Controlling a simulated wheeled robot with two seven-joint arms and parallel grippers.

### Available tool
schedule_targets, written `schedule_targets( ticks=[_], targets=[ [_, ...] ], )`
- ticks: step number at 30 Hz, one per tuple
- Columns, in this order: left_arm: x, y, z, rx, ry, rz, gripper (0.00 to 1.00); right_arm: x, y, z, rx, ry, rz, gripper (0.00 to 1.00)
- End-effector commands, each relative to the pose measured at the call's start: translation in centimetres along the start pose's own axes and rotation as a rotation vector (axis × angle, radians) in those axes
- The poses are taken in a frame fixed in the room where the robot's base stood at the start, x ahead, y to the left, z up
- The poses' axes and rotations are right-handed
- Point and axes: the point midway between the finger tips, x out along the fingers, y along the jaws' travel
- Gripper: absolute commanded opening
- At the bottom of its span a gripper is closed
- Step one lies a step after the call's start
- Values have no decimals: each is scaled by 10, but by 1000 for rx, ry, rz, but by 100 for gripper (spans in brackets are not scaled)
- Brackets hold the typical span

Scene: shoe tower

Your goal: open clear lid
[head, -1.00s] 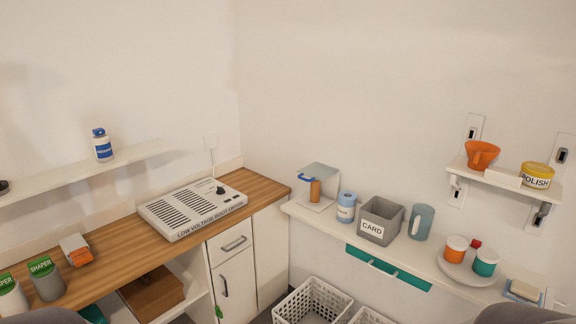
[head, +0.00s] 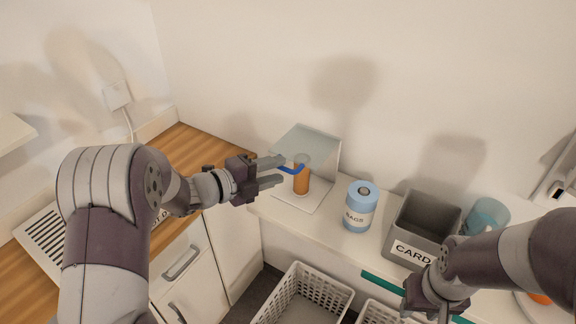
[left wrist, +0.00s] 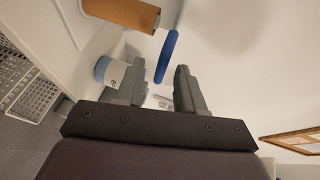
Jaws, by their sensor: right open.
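The clear lid (head: 316,146) is a see-through panel above an orange cylinder (head: 301,182) on a pale base plate, with a blue handle (head: 291,170) at its front left. My left gripper (head: 281,171) is open, its fingertips at the handle. In the left wrist view the blue handle (left wrist: 166,55) shows between and just past the spread fingertips (left wrist: 158,72), and I cannot tell whether they touch it. The orange cylinder (left wrist: 120,12) shows above. My right gripper (head: 436,312) is low at the right, open, its fingers partly cut off.
A blue BAGS canister (head: 359,208) and a grey CARD bin (head: 426,218) stand right of the lid on the white shelf. A blue mug (head: 487,215) is beyond the bin. White baskets (head: 303,294) sit below, and the wooden counter (head: 190,150) lies left.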

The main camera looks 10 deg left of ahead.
Motion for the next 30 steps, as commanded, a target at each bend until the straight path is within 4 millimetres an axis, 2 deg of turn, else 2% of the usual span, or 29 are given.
schedule_targets(
  ticks=[3, 7, 12, 20, 24, 30],
  targets=[
    [24, 0, -1, -1, 3, 1, 38, -2, 0, 0, 0, 0, 0, 43],
    [42, 0, 0, -1, 1, 1, 38, -3, 0, 0, 0, 0, 0, 43],
    [52, 0, 0, -2, -2, 1, 38, -4, 0, 0, 0, 0, 0, 43],
    [53, 0, 0, -2, -2, 1, 38, -4, 0, 0, 0, 0, 0, 43],
    [53, 0, 0, -3, -2, 2, 0, -4, 0, 0, 0, 0, 0, 43],
    [53, 2, 0, -6, -3, 5, 0, -4, 0, 0, 0, 0, 0, 43]
  ],
)
